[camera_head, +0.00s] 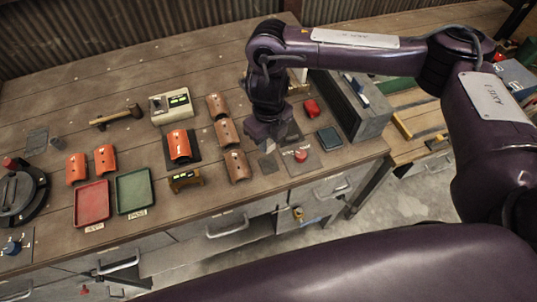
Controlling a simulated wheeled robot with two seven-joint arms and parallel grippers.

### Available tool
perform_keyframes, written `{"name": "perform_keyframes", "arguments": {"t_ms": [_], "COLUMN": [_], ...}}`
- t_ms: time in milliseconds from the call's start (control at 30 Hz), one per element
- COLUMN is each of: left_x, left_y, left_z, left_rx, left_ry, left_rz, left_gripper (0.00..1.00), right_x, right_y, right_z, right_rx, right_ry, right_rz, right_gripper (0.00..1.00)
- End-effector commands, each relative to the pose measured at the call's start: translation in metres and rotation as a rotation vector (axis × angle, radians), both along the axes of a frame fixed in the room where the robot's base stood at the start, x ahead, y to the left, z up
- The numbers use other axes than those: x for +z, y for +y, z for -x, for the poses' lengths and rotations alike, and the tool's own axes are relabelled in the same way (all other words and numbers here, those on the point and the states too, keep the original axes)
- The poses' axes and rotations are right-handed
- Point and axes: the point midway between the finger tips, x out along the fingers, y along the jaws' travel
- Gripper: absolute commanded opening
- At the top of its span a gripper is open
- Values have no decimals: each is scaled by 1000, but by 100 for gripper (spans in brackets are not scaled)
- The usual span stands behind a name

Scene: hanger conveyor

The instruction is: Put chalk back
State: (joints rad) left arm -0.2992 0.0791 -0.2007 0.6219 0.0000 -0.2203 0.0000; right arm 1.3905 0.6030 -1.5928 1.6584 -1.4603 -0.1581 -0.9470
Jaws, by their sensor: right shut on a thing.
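My right arm reaches in from the right, and my right gripper (272,139) points down over the right part of the workbench (120,85). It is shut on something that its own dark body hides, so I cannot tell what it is. No piece of chalk can be made out anywhere in the view. A dark square pad (267,164) lies just below the gripper. A red button (300,155) on a flat plate is to its lower right. My left gripper is not in view.
Orange and brown curved tiles (228,132), a scale-like box (171,104) and a hammer (116,117) lie left of the gripper. A red tray (92,203) and a green tray (135,190) are near the front edge. A grey block (352,108) stands at right.

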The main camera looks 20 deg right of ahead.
Motion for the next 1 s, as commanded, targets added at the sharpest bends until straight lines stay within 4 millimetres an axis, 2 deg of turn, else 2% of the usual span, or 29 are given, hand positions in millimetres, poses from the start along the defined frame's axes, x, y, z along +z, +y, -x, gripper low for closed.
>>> {"name": "perform_keyframes", "arguments": {"t_ms": [33,133,333,533,1000], "left_x": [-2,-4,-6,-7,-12], "left_y": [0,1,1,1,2], "left_z": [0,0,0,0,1], "left_rx": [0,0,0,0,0], "left_ry": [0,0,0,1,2], "left_rz": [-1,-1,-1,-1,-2], "left_gripper": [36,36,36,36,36], "right_x": [-14,-31,-46,-73,-84], "right_y": [1,1,1,1,0], "right_z": [2,1,0,1,0], "right_rx": [-2,-1,1,1,2], "right_ry": [7,4,0,3,-1], "right_rz": [-2,-1,-1,-1,0], "right_gripper": [6,6,6,6,6]}}
